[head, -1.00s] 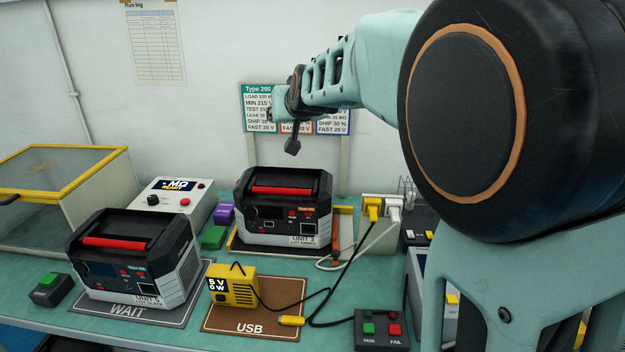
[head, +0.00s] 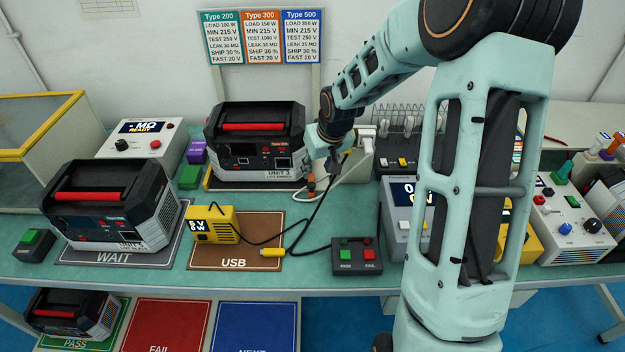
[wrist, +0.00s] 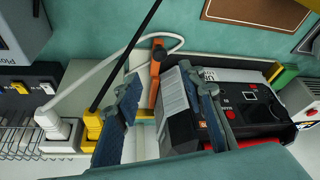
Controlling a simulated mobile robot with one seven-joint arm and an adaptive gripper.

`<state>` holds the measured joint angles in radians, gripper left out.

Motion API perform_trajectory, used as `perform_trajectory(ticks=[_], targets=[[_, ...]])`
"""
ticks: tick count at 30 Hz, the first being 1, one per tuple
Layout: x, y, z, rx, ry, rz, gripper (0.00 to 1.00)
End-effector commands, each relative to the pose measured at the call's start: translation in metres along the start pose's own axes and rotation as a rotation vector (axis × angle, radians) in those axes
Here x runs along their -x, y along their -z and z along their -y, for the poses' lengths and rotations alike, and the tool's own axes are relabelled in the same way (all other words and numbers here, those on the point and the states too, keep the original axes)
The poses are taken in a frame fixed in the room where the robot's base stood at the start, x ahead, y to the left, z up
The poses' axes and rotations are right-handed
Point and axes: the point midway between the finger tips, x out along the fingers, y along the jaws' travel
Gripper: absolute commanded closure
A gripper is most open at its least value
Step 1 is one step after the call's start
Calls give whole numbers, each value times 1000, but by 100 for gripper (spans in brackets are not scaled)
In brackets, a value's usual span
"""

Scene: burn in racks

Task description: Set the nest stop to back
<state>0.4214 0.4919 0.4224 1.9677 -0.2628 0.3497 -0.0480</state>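The nest stop looks to be the small orange lever (head: 311,184) at the right end of the nest (head: 208,181), beside Unit 3 (head: 256,146). In the wrist view the orange lever (wrist: 156,72) stands on a pale strip, between the power plugs and Unit 3 (wrist: 240,108). My gripper (head: 332,172) is low, just right of Unit 3 and close to the lever. In the wrist view my gripper (wrist: 160,76) is open, its two fingers spread either side of the lever. I cannot tell whether a finger touches it. The gripper's tips are partly hidden in the head view.
A yellow plug (wrist: 93,125) and a white plug (wrist: 58,132) with cables lie close beside the left finger. A yellow USB load (head: 212,225) sits on the brown mat, its black cable rising near my gripper. A PASS/FAIL button box (head: 357,256) is in front.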

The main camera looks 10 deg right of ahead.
Motion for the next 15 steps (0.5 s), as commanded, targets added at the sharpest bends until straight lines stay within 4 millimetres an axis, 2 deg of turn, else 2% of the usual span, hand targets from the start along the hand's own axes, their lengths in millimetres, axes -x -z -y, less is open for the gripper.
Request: perform_trajectory(ticks=[9, 15], targets=[[-55, 0, 1, 1, 2, 1, 63], [-83, 0, 1, 0, 1, 1, 63]])
